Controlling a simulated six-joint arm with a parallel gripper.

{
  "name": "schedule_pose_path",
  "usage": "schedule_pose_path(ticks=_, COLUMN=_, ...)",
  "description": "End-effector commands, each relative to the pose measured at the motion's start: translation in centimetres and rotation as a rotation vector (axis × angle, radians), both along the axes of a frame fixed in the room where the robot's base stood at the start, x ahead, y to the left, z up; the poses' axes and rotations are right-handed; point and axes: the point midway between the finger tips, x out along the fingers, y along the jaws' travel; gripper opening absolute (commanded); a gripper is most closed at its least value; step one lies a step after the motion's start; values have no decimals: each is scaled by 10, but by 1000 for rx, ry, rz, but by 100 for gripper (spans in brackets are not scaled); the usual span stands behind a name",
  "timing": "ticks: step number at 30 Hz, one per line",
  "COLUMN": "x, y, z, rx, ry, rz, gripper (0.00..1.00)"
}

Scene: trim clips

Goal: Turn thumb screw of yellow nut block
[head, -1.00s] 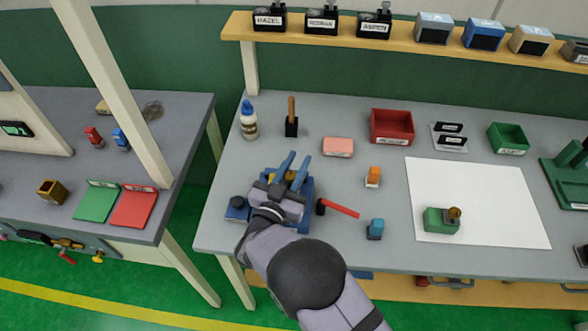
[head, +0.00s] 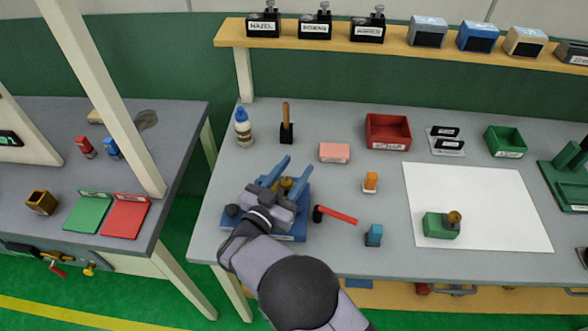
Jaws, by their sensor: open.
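My gripper (head: 299,163) has two blue fingers. It is open, over the blue vise-like fixture (head: 292,238) at the left front of the right-hand bench. A small yellow-brown part (head: 286,184) shows between the fingers. It may be the yellow nut block or its thumb screw, but the wrist hides most of it. I cannot tell whether the fingers touch it. A green block (head: 439,228) with a brass-coloured knob (head: 454,217) sits on the white sheet (head: 500,200).
A red-handled hammer (head: 338,215) lies just right of the fixture. A blue block (head: 374,235), an orange-topped block (head: 370,182) and a pink box (head: 335,152) stand farther right. A glue bottle (head: 243,129) and a wooden-handled tool (head: 287,125) stand behind.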

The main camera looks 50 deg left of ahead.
Motion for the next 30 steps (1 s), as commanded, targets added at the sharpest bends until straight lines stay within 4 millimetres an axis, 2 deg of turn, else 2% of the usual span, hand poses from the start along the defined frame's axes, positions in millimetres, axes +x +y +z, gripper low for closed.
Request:
schedule_pose_path(ticks=5, x=-13, y=-4, z=-2, rx=0, ry=0, rz=2, gripper=41)
schedule_pose_path(ticks=12, x=-44, y=-16, z=-2, rx=1, ry=-1, rz=3, gripper=41)
schedule_pose_path(ticks=18, x=-63, y=-24, z=-1, rx=1, ry=-1, rz=1, gripper=41)
schedule_pose_path(ticks=30, x=-68, y=-27, z=1, rx=1, ry=-1, rz=0, gripper=41)
